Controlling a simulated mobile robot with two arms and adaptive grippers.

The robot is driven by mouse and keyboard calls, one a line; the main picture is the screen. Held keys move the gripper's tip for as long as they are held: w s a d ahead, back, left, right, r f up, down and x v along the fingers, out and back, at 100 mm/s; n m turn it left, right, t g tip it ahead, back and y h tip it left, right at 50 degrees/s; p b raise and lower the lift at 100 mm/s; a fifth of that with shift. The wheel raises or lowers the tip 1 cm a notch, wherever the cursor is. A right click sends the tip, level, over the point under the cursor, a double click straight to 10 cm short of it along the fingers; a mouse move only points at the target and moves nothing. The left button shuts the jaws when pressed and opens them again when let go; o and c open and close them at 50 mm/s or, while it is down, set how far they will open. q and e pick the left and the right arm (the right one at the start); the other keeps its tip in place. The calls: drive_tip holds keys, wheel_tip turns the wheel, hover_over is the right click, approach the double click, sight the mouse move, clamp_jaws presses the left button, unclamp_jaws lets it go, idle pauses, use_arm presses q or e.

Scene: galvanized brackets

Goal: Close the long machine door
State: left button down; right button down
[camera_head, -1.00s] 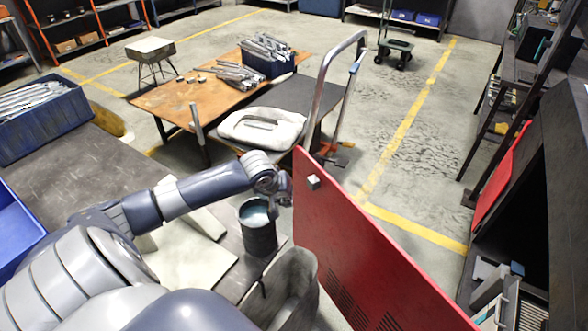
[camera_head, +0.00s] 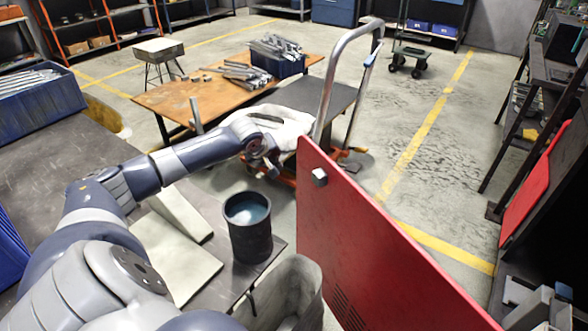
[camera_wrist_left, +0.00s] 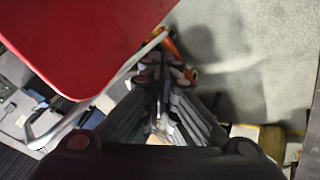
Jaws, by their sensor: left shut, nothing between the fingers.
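The long red machine door (camera_head: 385,250) stands open in the head view, its near edge running down to the bottom right. A small pale knob (camera_head: 320,177) sits near its top corner. The door also fills the upper left of the left wrist view (camera_wrist_left: 85,40). My right gripper is not in view.
The dark machine (camera_head: 565,215) stands at the right with another red panel (camera_head: 535,190). A dark bucket (camera_head: 249,228) stands on the near table's corner (camera_head: 100,150), close to the arm. A cart with a metal handle (camera_head: 340,75) is behind the door.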

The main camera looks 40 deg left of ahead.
use_arm(q)
drive_tip(key=w+f, duration=0.7)
drive_tip(key=w, duration=0.1)
drive_tip(key=shift+w+a+b, duration=0.15)
drive_tip(key=shift+w+b, duration=0.2)
drive_tip(key=shift+a, duration=0.1)
